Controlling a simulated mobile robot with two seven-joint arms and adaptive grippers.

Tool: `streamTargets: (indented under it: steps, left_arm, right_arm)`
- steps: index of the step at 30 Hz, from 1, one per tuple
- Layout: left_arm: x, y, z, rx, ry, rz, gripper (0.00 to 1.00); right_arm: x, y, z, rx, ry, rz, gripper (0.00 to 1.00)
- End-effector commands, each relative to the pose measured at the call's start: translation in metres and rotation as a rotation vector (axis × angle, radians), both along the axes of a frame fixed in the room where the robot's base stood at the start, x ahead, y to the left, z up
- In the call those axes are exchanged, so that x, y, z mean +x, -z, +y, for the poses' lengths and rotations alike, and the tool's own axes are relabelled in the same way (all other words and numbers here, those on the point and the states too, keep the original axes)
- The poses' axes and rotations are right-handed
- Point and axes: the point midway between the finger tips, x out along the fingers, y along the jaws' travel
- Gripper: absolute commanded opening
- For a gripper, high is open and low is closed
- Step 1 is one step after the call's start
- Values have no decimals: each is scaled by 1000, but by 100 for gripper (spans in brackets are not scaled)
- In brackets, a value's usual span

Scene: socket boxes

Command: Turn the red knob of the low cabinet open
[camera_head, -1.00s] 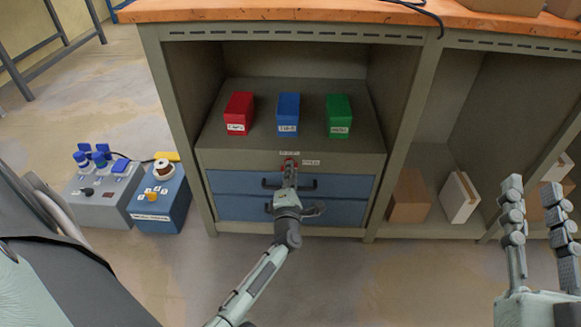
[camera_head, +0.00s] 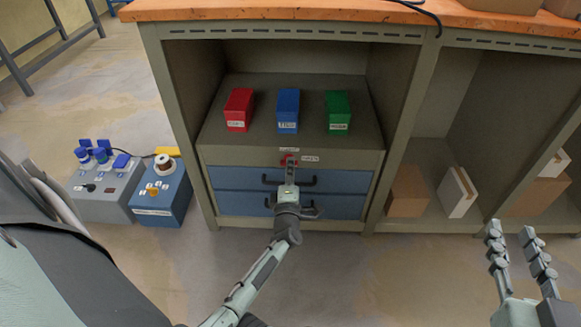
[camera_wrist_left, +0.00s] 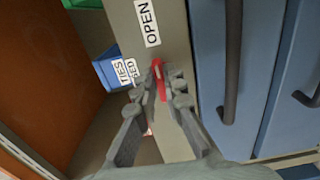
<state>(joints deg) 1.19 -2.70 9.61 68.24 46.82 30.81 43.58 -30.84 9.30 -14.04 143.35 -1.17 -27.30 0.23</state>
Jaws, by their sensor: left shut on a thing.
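The red knob (camera_head: 289,159) sits on the grey front panel of the low cabinet (camera_head: 225,157), above two blue drawers. It also shows in the left wrist view (camera_wrist_left: 159,80) as a narrow red grip beside a white OPEN label (camera_wrist_left: 147,22). My left gripper (camera_head: 290,167) reaches up to the knob. In the left wrist view its two fingers (camera_wrist_left: 158,92) are on either side of the red grip and shut on it. They hide part of the knob. My right gripper (camera_head: 510,230) is open and empty at the lower right, away from the cabinet.
Red (camera_head: 239,110), blue (camera_head: 288,110) and green (camera_head: 338,112) boxes stand on the shelf above the panel. Black drawer handles (camera_head: 272,181) stick out below the knob. Cardboard boxes (camera_head: 407,192) are in the right bay. Blue-grey device boxes (camera_head: 161,196) stand on the floor at left.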

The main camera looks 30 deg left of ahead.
Motion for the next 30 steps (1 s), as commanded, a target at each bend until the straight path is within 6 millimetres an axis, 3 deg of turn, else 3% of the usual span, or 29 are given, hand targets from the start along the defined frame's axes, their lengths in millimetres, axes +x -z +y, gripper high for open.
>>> streamTargets:
  steps: [4,5,10,22,26,30]
  left_arm:
    - [-1,1,-1,1,1,3,0]
    - [-1,1,-1,1,1,3,12]
    - [0,1,0,0,1,1,30]
    - [0,2,0,-72,1,-44,30]
    - [0,3,1,-251,2,-156,30]
    - [-1,3,1,-539,3,-334,30]
  right_arm:
    - [0,0,0,0,0,0,30]
    - [0,0,0,0,0,0,30]
    - [0,0,0,0,0,-1,30]
    - [0,7,0,0,0,-2,30]
    - [0,20,0,0,0,-2,30]
    - [0,39,0,0,0,-2,30]
